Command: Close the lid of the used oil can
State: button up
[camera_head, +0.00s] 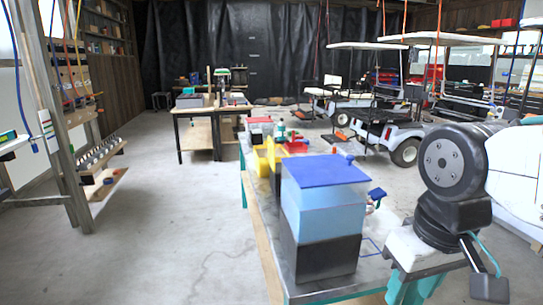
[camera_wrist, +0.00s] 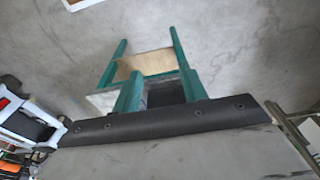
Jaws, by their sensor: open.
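I cannot clearly identify the used oil can. A tall box (camera_head: 325,210) with a flat blue top, pale blue middle and black base stands at the bench's near end. Just right of it, a small tilted blue flap (camera_head: 377,193) shows above a partly hidden red-and-white item; I cannot tell whether this is the can's lid. My gripper (camera_head: 412,288) hangs low at the bench's near right corner, right of the box and apart from it. Its teal fingers look spread, with nothing seen between them. The wrist view shows no can.
The long bench (camera_head: 376,270) also carries a yellow item (camera_head: 268,160) and red items (camera_head: 296,147) farther back. Golf carts (camera_head: 385,125) stand at the back right. A shelf rack (camera_head: 75,120) is at the left. The concrete floor (camera_head: 170,225) left of the bench is clear.

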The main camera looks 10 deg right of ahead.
aim_at(270, 144)
jog(key=u, duration=0.4)
jog(key=i, duration=0.85)
jog(key=u, duration=0.15)
